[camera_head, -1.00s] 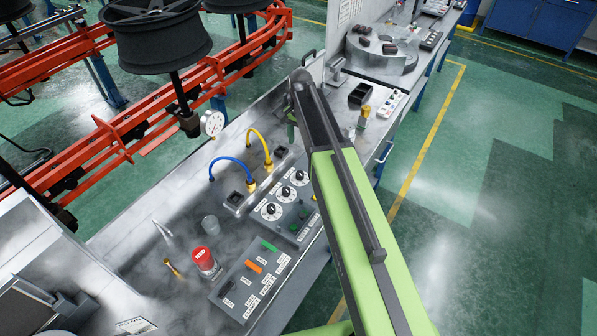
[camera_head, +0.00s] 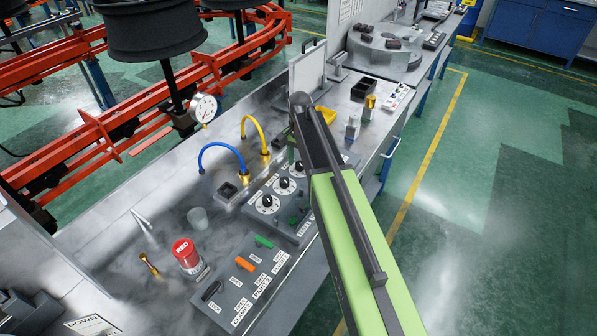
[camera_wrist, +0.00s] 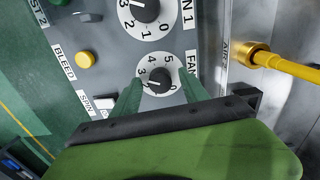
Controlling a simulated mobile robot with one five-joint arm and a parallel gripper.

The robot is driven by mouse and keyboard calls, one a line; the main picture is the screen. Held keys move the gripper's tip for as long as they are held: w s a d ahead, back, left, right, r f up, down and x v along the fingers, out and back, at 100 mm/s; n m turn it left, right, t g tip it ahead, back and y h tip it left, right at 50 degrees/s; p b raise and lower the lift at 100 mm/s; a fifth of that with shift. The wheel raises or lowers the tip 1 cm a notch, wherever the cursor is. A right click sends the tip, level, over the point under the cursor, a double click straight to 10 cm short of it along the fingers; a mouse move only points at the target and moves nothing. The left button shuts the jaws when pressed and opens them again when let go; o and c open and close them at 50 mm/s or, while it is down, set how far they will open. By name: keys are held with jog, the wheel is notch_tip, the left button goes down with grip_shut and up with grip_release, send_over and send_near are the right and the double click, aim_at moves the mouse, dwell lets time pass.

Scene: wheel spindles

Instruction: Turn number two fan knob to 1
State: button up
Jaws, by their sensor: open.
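In the wrist view, a black fan knob (camera_wrist: 158,80) with a white pointer sits on a white numbered dial. Its pointer faces left, near the 2. The label beside it reads FAN, with its number hidden. A second dial knob (camera_wrist: 145,10), beside a label ending in N 1, lies above it. My gripper (camera_wrist: 161,80) is open, with one green finger on each side of the lower knob; I cannot tell whether they touch it. In the head view, three dial knobs (camera_head: 284,187) show on the panel, while my arm hides most of the gripper.
A yellow button (camera_wrist: 85,59) sits left of the lower dial. A yellow hose (camera_head: 254,132) and a blue hose (camera_head: 222,150) rise behind the panel. A red-capped jar (camera_head: 187,255) and a switch box (camera_head: 243,285) stand nearer.

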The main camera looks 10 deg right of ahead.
grip_shut()
jog(key=shift+a, duration=0.2)
jog(key=shift+d, duration=0.15)
